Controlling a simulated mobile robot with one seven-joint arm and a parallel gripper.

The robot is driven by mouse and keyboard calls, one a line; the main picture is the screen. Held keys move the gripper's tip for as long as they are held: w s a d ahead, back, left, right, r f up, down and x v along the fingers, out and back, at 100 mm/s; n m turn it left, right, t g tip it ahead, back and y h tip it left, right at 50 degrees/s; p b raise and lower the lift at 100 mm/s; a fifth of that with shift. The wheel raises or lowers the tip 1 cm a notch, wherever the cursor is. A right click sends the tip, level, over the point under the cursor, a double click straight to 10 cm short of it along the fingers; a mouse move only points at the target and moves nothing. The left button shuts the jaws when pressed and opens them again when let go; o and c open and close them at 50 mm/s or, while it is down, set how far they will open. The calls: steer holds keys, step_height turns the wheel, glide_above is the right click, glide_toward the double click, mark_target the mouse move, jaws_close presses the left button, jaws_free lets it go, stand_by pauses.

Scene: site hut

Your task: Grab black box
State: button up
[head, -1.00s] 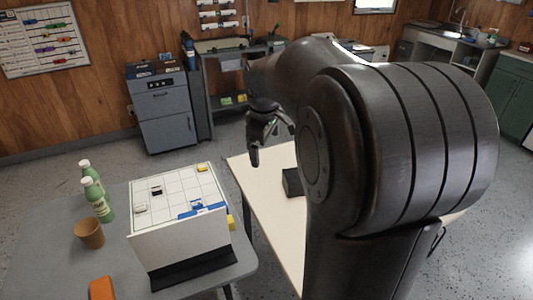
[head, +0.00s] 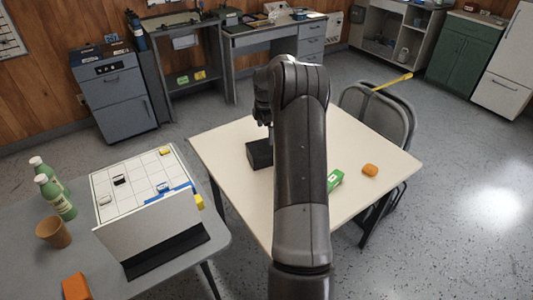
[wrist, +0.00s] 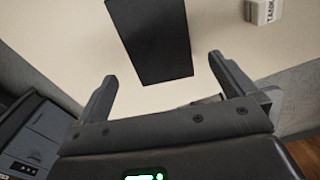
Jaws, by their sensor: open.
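The black box (head: 259,154) lies on the cream table (head: 226,150), left of my arm in the head view. In the wrist view the black box (wrist: 152,38) is just beyond my fingertips, near the middle and running off the top edge. My gripper (wrist: 160,72) is open and empty, with its two fingers apart on either side below the box. In the head view my gripper (head: 264,118) is partly hidden by my arm and hangs over the table by the box.
A green box (head: 335,180) and an orange item (head: 370,170) lie on the cream table. A white block (wrist: 262,11) shows in the wrist view. A grey table (head: 60,255) with bottles, a brown cup and a white board stands left. A chair (head: 385,115) stands right.

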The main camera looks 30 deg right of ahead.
mark_target(267, 145)
steer(key=f, duration=1.1)
steer(key=shift+w+d+f, duration=0.1)
steer(key=shift+d, duration=0.25)
steer(key=c, duration=0.9)
steer(key=shift+c, duration=0.5)
steer(key=shift+r, duration=0.2)
